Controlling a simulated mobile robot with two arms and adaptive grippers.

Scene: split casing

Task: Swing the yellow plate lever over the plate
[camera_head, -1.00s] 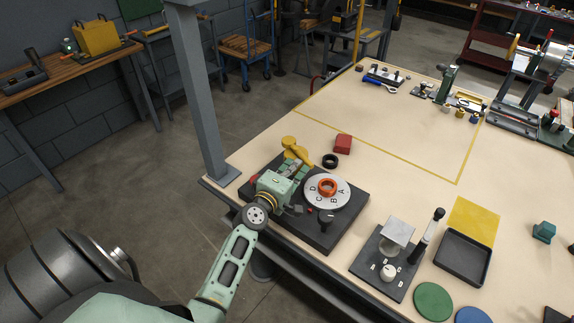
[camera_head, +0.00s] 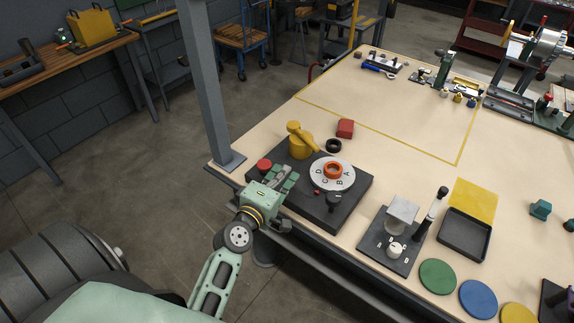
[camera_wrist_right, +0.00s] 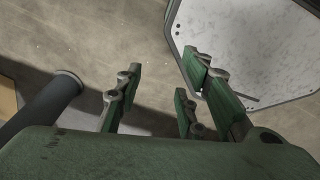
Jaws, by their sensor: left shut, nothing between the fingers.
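The yellow plate lever (camera_head: 304,136) sits on a thick yellow post at the far left of a black base (camera_head: 349,208). Its arm slants down to the right and ends near the far edge of the round white plate (camera_head: 343,182); I cannot tell whether it overlaps the plate. The plate bears letters and an orange ring (camera_head: 332,170). My left gripper (camera_head: 290,177) is shut and empty, left of the plate and in front of the lever, apart from the lever. In the right wrist view my right gripper (camera_wrist_right: 163,82) is open and empty above the floor.
A red button (camera_head: 264,166) is at the base's left corner, close to my left gripper. A black ring (camera_head: 333,145) and a red block (camera_head: 345,128) lie behind. A grey post (camera_head: 207,90) rises at the left.

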